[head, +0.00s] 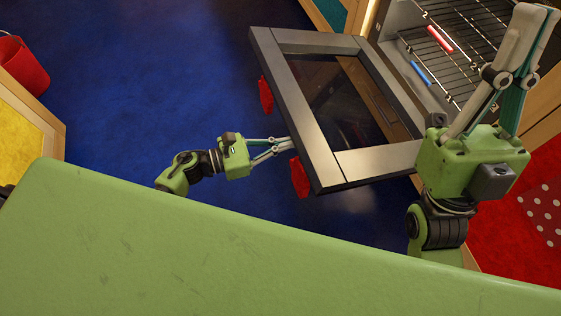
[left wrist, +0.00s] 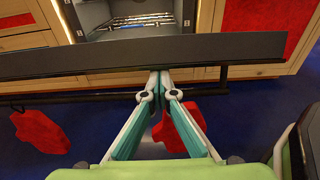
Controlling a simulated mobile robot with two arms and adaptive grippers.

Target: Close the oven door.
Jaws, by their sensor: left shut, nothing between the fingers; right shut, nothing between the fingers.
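The oven door (head: 312,123) is open, a dark framed panel with a glass window, standing out from the oven (head: 405,50). In the left wrist view the door's edge (left wrist: 75,58) crosses the picture, with a dark handle bar (left wrist: 70,95) below it. My left gripper (head: 288,143) is shut and empty, its tips at the door's outer edge near the handle side; contact is unclear. It also shows in the left wrist view (left wrist: 160,75). My right gripper (head: 537,12) is shut and empty, pointing up in front of the oven's right side.
Two red mitt-shaped pieces (head: 266,95) hang by the door's outer side. Wire racks (head: 470,45) inside the oven carry a red bar (head: 440,39) and a blue bar (head: 421,73). A red bucket (head: 20,66) stands far left. The blue floor (head: 160,80) between is clear.

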